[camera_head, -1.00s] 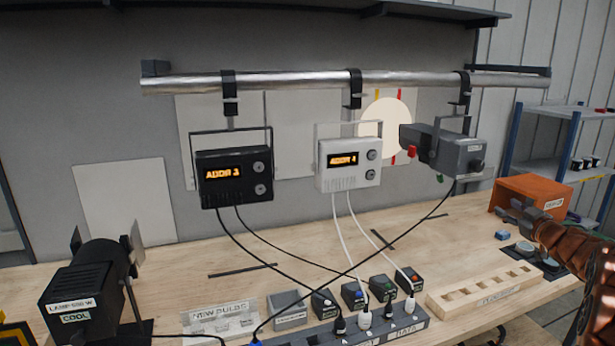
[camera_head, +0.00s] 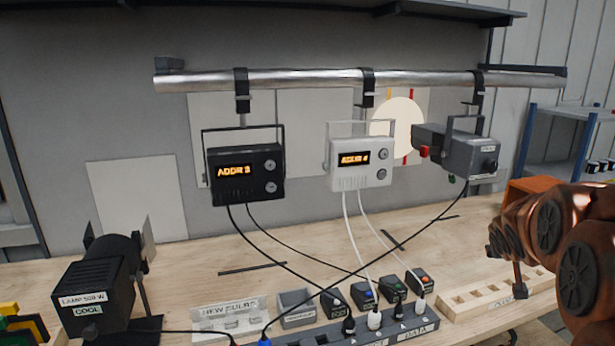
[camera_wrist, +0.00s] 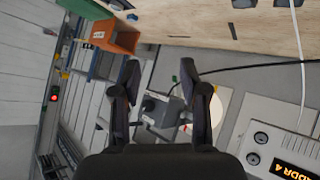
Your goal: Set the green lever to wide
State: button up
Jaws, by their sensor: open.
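A grey lamp (camera_head: 455,150) hangs from the pipe at the right. A small green part (camera_head: 451,178), likely the green lever, shows under its body, partly hidden; its setting is too small to read. A red knob (camera_head: 424,152) sits at the lamp's left end. In the wrist view the lamp (camera_wrist: 165,110) appears turned on its side, beyond my fingers, with the green part (camera_wrist: 174,79) near its upper edge. My gripper (camera_wrist: 160,72) is open and empty, its fingertips apart from the lamp.
A black fixture (camera_head: 245,174) and a white fixture (camera_head: 360,164) hang left of the lamp from the pipe (camera_head: 300,80). Cables run down to a power strip (camera_head: 400,333) on the bench. An orange bin (camera_wrist: 112,37) stands near the bench end.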

jog(key=s+a+f+g+y, duration=0.2)
jog(key=s+a, duration=0.6)
jog(key=s, duration=0.5)
jog(key=s+a+f+n+g+y, duration=0.1)
jog(key=s+a+f+g, duration=0.4)
jog(key=s+a, duration=0.4)
jog(key=s+a+f+n+g+y, duration=0.1)
jog(key=s+a, duration=0.8)
jog(key=s, duration=0.9)
notch_tip(320, 180, down, 4)
jog(key=g+y, duration=0.1)
jog(key=g, duration=0.1)
jog(key=shift+a+g+y, duration=0.15)
jog(key=shift+g+y, duration=0.15)
jog(key=shift+r, duration=0.1)
